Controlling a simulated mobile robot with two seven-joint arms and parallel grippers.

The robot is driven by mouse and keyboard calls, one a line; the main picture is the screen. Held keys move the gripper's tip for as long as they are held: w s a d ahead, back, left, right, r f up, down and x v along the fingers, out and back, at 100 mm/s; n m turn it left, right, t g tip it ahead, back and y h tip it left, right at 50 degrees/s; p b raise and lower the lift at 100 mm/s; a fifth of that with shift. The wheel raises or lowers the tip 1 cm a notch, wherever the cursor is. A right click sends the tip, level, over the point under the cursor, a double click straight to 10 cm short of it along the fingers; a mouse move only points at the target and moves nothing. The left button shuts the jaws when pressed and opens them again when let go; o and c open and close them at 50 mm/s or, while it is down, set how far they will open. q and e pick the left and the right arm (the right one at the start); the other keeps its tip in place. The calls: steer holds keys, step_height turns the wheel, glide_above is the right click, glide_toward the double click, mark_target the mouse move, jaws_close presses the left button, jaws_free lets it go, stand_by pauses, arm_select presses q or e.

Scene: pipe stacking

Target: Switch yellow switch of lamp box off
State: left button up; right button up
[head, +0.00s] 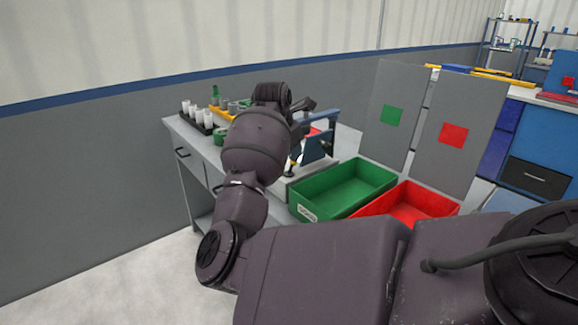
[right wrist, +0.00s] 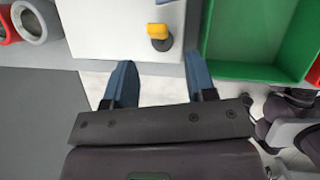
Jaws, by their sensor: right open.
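The yellow switch (right wrist: 157,31) shows in the right wrist view on the white top of the lamp box (right wrist: 100,28), near the box's front edge. It has a dark base. My right gripper (right wrist: 159,64) is open and empty, with its two blue fingers on either side of a gap. The switch lies just beyond the fingertips, in line with the gap and apart from them. In the head view my right arm hides most of the lamp box, and the blue fingers of the right gripper (head: 323,134) show above the table. My left gripper is not in view.
A green bin (head: 343,190) stands right of the lamp box, with a red bin (head: 410,205) beside it. Left of the box, a grey ring-shaped pipe (right wrist: 31,20) and a red one (right wrist: 8,28) sit close. White cups (head: 197,117) stand at the table's far end.

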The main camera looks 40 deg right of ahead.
mark_target(291, 164)
steer(key=b+x, duration=0.1)
steer(key=x, duration=0.4)
steer(key=shift+a, duration=0.1)
steer(key=shift+x, duration=0.8)
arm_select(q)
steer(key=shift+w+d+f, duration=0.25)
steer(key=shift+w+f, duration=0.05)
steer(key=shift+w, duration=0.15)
arm_select(e)
steer(key=shift+r, duration=0.1)
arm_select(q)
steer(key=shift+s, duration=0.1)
arm_select(e)
steer(key=shift+c, duration=0.3)
